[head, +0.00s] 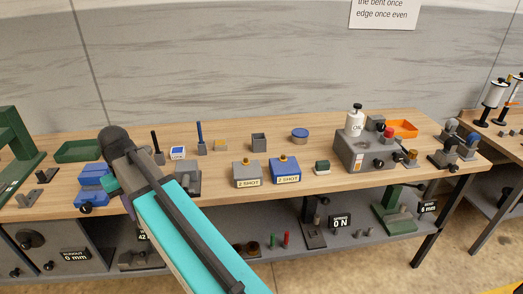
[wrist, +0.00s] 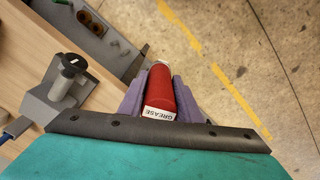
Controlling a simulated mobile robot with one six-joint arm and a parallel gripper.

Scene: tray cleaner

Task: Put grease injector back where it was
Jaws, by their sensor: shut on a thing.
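The grease injector (wrist: 161,88) is a red cylinder with a white end band lettered GREASE. In the wrist view it sits between the two purple fingers of my gripper (wrist: 150,90), which are shut on it. Behind it in that view is bare floor beyond the bench edge. Where the injector stood before does not show clearly.
The wooden bench (head: 225,207) holds a green tray (head: 79,151), a blue vise (head: 91,184), two "2 SHOT" boxes and a grey block with a white oil bottle (head: 354,121). In the wrist view a grey fixture with a black knob (wrist: 73,63) stands near the fingers, at left.

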